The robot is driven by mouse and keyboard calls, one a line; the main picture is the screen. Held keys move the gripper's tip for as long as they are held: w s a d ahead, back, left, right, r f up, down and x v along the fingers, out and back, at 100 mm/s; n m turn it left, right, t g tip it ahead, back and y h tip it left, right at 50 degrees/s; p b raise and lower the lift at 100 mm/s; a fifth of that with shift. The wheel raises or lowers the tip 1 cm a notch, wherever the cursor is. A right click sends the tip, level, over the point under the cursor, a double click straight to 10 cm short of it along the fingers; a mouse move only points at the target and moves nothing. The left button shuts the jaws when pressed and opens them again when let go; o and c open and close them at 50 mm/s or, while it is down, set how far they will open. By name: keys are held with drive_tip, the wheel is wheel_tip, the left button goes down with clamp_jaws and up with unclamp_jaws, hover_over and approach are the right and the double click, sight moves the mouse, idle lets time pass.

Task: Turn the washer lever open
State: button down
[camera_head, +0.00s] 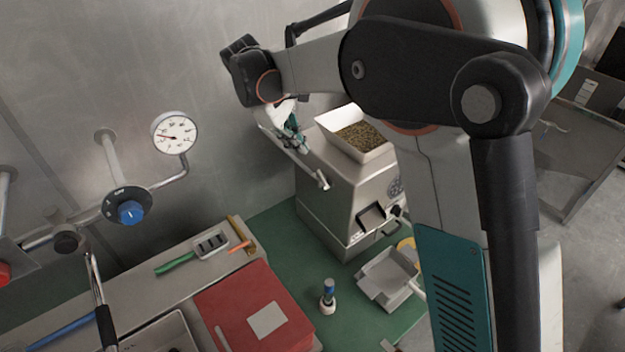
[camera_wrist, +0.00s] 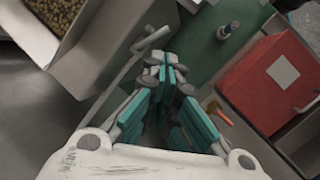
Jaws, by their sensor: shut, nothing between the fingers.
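A pale metal lever bar (camera_head: 300,160) with a short end piece runs along the left side of the bean grinder (camera_head: 335,200). It also shows in the wrist view (camera_wrist: 120,75), just left of my fingertips. I cannot tell for sure that this bar is the washer lever. My gripper (camera_head: 292,130) is at the grinder's upper left, close to the bar. Its teal fingers (camera_wrist: 168,70) are shut with nothing between them. I cannot tell whether they touch the bar. My wrist hides part of the bar's far end in the head view.
Beans fill the grinder's square hopper (camera_head: 360,138). A blue knob (camera_head: 130,212) and a pressure gauge (camera_head: 175,132) are on wall pipes at the left.

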drive_tip(key=a+n, duration=0.2)
drive_tip(key=n, duration=0.2)
drive_tip(key=n+h+b, duration=0.1)
drive_tip(key=n+h, duration=0.1)
drive_tip(key=n, duration=0.3)
approach(323, 182)
drive_tip(key=a+x, duration=0.1)
drive_tip(key=x, duration=0.6)
drive_tip(key=shift+f+t, duration=0.35)
drive_tip(key=shift+t, duration=0.05)
drive_tip(key=shift+a, duration=0.15)
drive_tip(key=d+n+b, duration=0.1)
drive_tip(key=d+n+t+b, duration=0.1)
drive_tip(key=b, duration=0.1)
drive_tip(key=shift+s+d+n+t+y, duration=0.1)
drive_tip(key=shift+s+n+t+y, duration=0.1)
drive_tip(key=shift+n+t+y, duration=0.1)
drive_tip(key=shift+w+a+r, duration=0.1)
drive_tip(key=shift+w+a, duration=0.15)
drive_tip(key=shift+a, duration=0.55)
